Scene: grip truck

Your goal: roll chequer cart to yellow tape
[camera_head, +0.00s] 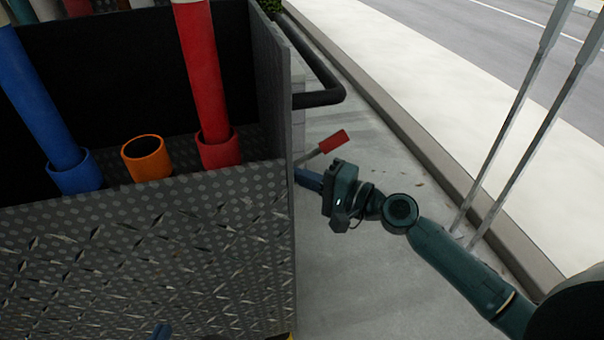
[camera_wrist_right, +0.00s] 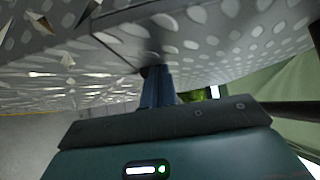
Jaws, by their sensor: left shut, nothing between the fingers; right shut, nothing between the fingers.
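The chequer cart (camera_head: 150,250), a tall box of grey patterned plate, fills the left of the head view; its plate also fills the top of the right wrist view (camera_wrist_right: 210,40). My right gripper (camera_head: 306,179) is shut and empty at the cart's right side; its blue fingers (camera_wrist_right: 157,88) reach the plate's edge, but contact is unclear. Blue tips of my left gripper (camera_head: 162,331) show low in front of the cart's near wall, shut. A thin yellow strip (camera_wrist_right: 22,113), perhaps the yellow tape, shows at the left of the wrist view.
The cart holds a blue tube (camera_head: 40,95), a red tube (camera_head: 203,70) and an empty orange socket (camera_head: 148,158). A black bar handle (camera_head: 322,97) and a red-gripped lever (camera_head: 333,141) stick out rightward. Grey pavement lies right, bounded by a kerb (camera_head: 430,150).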

